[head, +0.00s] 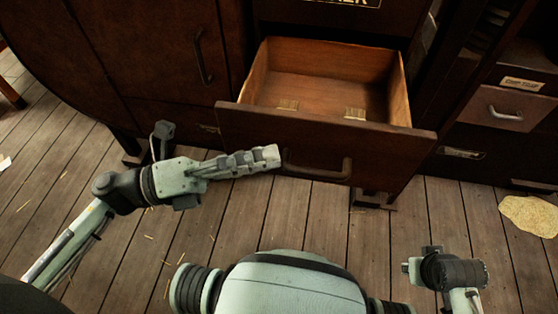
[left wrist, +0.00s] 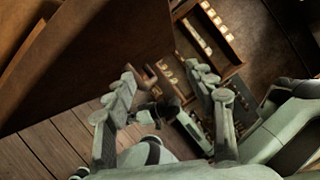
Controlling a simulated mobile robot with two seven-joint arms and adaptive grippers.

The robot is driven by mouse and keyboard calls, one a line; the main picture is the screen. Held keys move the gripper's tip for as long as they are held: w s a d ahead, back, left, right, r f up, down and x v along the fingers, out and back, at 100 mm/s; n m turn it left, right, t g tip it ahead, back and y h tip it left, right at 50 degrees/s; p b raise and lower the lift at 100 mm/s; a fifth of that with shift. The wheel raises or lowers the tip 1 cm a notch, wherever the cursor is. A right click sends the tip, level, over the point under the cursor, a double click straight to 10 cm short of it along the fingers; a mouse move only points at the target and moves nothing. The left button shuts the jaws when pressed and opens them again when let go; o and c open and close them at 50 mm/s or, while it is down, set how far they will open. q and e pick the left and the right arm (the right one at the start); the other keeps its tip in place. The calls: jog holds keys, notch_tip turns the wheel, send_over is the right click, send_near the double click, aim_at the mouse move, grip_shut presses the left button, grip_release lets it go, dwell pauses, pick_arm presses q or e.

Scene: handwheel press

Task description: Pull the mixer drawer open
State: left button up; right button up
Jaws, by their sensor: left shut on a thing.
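The mixer drawer (head: 330,140) is a brown wooden drawer pulled well out of the dark cabinet, with its bare inner floor and walls in view. Its dark bar handle (head: 318,174) is on the front panel. My left gripper (head: 272,156) is at the left end of the handle and shut on it. In the left wrist view the two fingers of the left gripper (left wrist: 163,82) stand on either side of a small brown part beside a large brown panel; the grip itself is not clear. My right gripper (head: 412,267) is low at the right, away from the drawer, its fingers unclear.
A cabinet door with a vertical handle (head: 203,55) is left of the drawer. Another drawer (head: 508,107) with a label is at the right. Two small pale pieces lie on the drawer's floor. The plank floor (head: 230,220) in front is mostly clear, with a tan patch (head: 530,215) at right.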

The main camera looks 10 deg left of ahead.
pick_arm(q)
jog(key=shift+s+a+r, duration=0.1)
jog(key=shift+s+r, duration=0.15)
jog(key=shift+r, duration=0.05)
jog(key=shift+c, duration=1.3)
jog(key=shift+f, duration=0.1)
jog(key=shift+s+f, duration=0.1)
jog(key=shift+f, duration=0.1)
